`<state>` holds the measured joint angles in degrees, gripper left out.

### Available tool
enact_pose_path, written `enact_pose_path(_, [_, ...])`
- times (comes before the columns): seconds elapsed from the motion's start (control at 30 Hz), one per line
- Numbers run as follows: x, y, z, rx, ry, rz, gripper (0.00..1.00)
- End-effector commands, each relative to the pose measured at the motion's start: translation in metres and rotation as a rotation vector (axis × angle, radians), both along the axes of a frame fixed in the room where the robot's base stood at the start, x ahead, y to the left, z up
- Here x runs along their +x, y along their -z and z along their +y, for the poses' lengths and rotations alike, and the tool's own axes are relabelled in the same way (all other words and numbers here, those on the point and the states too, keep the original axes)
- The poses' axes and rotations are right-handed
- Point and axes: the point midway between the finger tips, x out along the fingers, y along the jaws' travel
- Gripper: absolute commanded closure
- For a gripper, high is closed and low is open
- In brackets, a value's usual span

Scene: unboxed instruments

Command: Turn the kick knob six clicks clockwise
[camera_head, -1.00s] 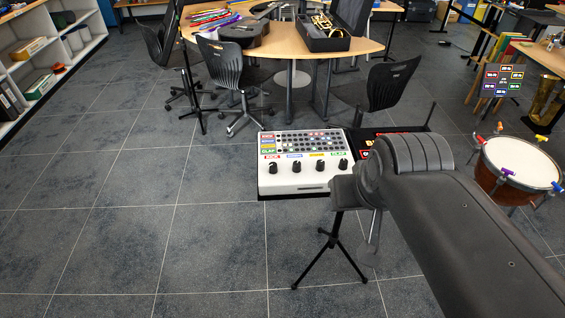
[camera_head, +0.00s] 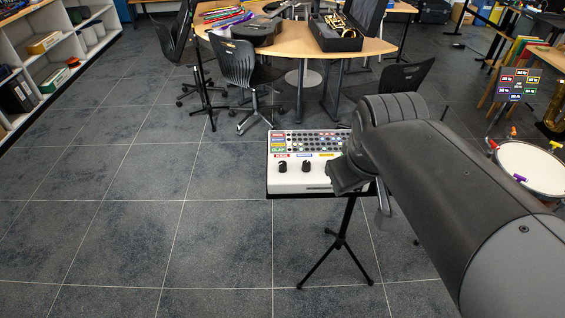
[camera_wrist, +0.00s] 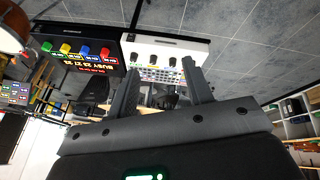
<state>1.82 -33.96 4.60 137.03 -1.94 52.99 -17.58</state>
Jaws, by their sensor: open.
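The white drum machine (camera_head: 315,181) stands on a black tripod in the head view, with colored pads and a row of black knobs. The kick knob (camera_head: 281,167) is leftmost, below a red label. The right finger partly overlaps the end of the knob row.
A black box (camera_wrist: 78,76) with colored buttons and a lit display sits beside the machine. A drum (camera_head: 528,168) stands at the right. Chairs (camera_head: 240,65) and a wooden table (camera_head: 285,47) stand behind. The floor at the left is clear.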

Motion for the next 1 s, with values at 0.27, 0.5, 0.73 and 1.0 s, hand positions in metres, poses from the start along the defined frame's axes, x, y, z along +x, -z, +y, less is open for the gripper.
enact_pose_path(0.27, [0.075, 0.005, 0.025, -0.262, -0.555, 0.164, 0.54])
enact_pose_path(0.5, [0.139, 0.025, 0.052, -0.399, -1.069, 0.279, 0.54])
enact_pose_path(0.73, [0.196, 0.056, 0.080, -0.460, -1.574, 0.332, 0.54])
enact_pose_path(1.0, [0.252, 0.098, 0.108, -0.473, -2.112, 0.288, 0.54])
